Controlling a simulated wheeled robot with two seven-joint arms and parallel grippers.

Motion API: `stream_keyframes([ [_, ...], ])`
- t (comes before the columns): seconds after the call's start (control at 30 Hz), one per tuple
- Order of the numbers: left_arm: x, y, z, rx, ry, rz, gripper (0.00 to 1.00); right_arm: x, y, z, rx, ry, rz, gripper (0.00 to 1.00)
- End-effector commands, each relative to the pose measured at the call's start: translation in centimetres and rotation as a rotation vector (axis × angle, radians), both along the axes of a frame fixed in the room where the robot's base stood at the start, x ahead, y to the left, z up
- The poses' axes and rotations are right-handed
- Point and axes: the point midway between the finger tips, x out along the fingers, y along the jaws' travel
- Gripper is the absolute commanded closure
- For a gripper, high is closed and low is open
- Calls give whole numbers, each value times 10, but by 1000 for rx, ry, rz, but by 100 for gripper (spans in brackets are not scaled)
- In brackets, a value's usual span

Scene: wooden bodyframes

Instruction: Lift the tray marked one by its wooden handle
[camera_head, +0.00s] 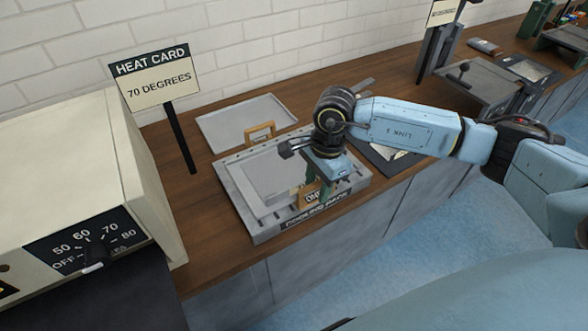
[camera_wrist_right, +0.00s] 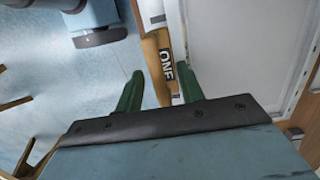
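The grey tray (camera_head: 272,174) sits on the rack marked "COOLING RACK" (camera_head: 258,236). A wooden handle (camera_head: 306,197) at its front right bears the word ONE, partly hidden by my gripper. In the right wrist view the handle (camera_wrist_right: 152,48) runs down toward the gap between my green fingers, and the tray's pale surface (camera_wrist_right: 228,50) is to its right. My right gripper (camera_head: 324,190) points down at the handle. Its fingers (camera_wrist_right: 160,88) stand apart, open, with the handle's lower end between them in the picture; contact cannot be told. My left gripper is not in view.
A second wooden handle (camera_head: 260,131) stands at the rack's back edge. An empty flat tray (camera_head: 246,118) lies behind. The heat card sign (camera_head: 155,80) and a cream oven with a dial (camera_head: 95,245) stand left. A dark plate (camera_head: 385,158) lies right of the rack.

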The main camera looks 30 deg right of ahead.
Motion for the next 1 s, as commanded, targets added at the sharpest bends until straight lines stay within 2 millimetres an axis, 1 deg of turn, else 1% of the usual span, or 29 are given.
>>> stream_keyframes([
  [0.03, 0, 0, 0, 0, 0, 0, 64, 0, 0, 0, 0, 0, 0, 67],
  [0.2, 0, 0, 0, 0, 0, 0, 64, 0, 0, 0, 0, 0, 0, 89],
  [0.3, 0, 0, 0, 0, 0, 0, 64, 0, 0, 0, 0, 0, 0, 100],
  [0.67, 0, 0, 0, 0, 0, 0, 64, 1, 0, 3, 2, -6, 0, 100],
  [0.77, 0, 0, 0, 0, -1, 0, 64, 2, 0, 7, 3, -7, 0, 100],
  [0.87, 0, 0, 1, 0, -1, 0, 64, 3, 0, 19, 3, -10, 1, 100],
  [1.0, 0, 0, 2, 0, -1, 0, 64, 3, 0, 45, 2, -12, 1, 100],
])
